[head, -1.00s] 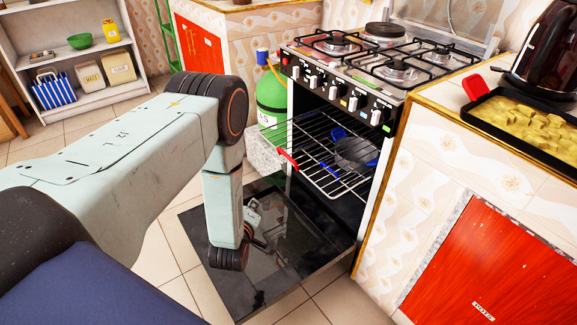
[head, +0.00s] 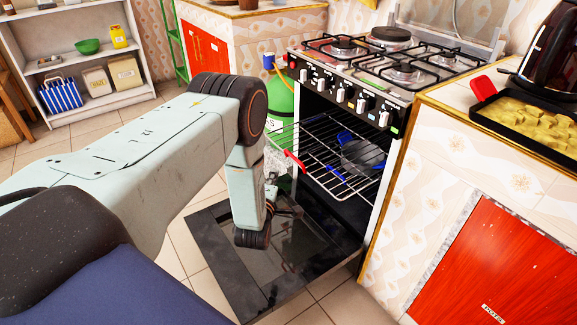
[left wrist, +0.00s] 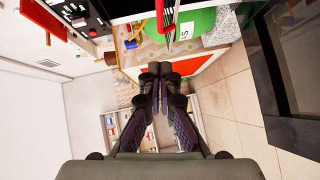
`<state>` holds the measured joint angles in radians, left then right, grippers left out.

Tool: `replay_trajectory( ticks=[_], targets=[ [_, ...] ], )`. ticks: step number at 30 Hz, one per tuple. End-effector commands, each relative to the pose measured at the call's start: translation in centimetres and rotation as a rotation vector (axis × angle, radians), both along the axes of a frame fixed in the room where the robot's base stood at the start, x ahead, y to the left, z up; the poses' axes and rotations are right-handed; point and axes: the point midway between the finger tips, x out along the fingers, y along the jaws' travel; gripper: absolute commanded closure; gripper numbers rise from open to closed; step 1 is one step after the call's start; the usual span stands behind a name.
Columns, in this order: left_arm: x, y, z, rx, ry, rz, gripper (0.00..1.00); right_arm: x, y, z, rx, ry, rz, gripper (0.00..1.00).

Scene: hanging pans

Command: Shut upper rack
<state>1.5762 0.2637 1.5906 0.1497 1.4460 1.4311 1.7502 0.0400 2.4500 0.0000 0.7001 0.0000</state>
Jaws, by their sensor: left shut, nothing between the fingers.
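The upper rack (head: 318,140) is a wire shelf pulled part way out of the open oven. A red handle (head: 294,161) is on its front edge; it also shows at the top of the left wrist view (left wrist: 159,14). A dark pan (head: 362,155) and blue pieces rest on the rack. My left gripper (head: 271,180) is mostly hidden behind my own arm in the head view, just left of and below the red handle. In the left wrist view its fingers (left wrist: 154,70) are shut and empty, apart from the handle. My right gripper is not in view.
The oven door (head: 225,275) lies open and low below the rack. A green gas cylinder (head: 280,105) stands left of the stove (head: 345,80). A counter (head: 430,130) with a tray of yellow food closes off the right. Open tiled floor lies to the left.

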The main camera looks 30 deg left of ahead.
Motion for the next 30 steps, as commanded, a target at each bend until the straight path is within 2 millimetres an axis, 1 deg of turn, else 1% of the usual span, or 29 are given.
replay_trajectory(
  ticks=[1,10,15,21,30],
  targets=[
    [1.0,0.4,-0.3,0.001,-0.005,0.000,1.00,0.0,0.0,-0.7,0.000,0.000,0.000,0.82],
    [5.9,2.6,-1.2,0.002,-0.001,-0.003,1.00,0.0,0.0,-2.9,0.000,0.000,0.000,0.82],
    [8.1,1.5,-1.7,0.002,0.002,-0.006,1.00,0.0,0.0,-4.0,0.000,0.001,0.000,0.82],
    [9.3,1.0,-1.8,0.001,0.002,-0.005,1.00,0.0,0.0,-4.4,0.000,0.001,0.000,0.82],
    [9.4,1.0,-1.8,0.002,0.002,-0.004,1.00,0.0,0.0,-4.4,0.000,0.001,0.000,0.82]
  ],
)
